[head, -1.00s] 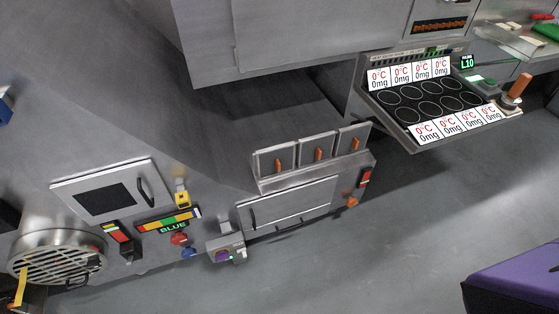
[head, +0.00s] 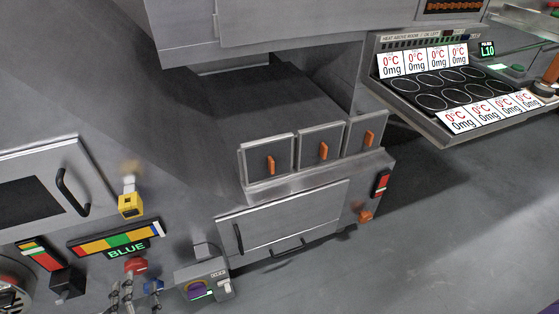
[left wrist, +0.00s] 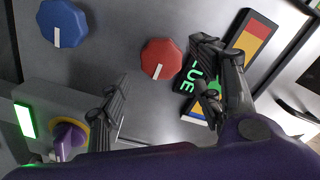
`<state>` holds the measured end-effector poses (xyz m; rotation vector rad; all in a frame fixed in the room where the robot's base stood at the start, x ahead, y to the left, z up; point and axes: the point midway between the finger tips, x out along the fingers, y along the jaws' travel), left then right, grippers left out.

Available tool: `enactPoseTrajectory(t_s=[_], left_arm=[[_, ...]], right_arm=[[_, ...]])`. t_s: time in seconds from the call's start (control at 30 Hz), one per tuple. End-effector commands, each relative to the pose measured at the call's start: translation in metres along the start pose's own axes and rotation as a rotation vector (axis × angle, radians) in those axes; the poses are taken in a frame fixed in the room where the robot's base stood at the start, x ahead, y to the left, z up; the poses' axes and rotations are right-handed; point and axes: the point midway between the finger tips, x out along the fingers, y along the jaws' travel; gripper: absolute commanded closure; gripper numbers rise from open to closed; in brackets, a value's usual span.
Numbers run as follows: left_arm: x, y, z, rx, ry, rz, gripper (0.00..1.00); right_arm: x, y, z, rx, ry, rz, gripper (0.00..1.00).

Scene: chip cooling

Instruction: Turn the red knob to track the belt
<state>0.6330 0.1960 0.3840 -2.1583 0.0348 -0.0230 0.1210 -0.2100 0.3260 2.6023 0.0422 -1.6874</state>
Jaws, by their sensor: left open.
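The red knob (head: 135,266) sits on the grey machine panel under the "BLUE" display (head: 127,245). In the left wrist view the red knob (left wrist: 161,58) is eight-sided, with a white pointer line toward the lower edge. My left gripper (head: 128,294) shows at the bottom edge of the head view, just below the red knob. In the left wrist view its fingers (left wrist: 160,72) are spread wide, one to each side of the red knob. Contact with the knob cannot be told. My right gripper is not in view.
A blue knob (left wrist: 62,24) is next to the red one. A grey box with a purple knob (left wrist: 68,137) juts out nearby. A colour-striped bar (head: 113,238) and a yellow device (head: 131,204) are above the knobs. Open floor (head: 420,240) lies right.

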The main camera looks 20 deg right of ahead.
Motion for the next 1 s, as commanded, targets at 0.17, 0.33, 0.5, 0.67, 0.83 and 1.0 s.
enactPoseTrajectory(t_s=[0.17,0.33,0.5,0.67,0.83,1.0], left_arm=[[0.031,0.002,0.001,0.000,0.000,0.001,0.40],[0.051,0.001,0.001,-0.001,-0.001,0.002,0.40],[0.058,0.001,0.001,-0.002,-0.002,0.003,0.40],[0.058,0.000,0.000,-0.002,-0.002,0.002,0.40],[0.058,0.000,0.000,-0.002,-0.002,0.002,0.56],[0.058,0.001,0.000,-0.002,-0.001,0.003,0.78]], right_arm=[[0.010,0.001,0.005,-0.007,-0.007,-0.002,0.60],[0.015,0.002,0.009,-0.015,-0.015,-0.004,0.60],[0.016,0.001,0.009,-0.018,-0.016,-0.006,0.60],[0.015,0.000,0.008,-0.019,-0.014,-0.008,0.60],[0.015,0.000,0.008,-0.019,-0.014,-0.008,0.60],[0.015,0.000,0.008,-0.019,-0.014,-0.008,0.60]])
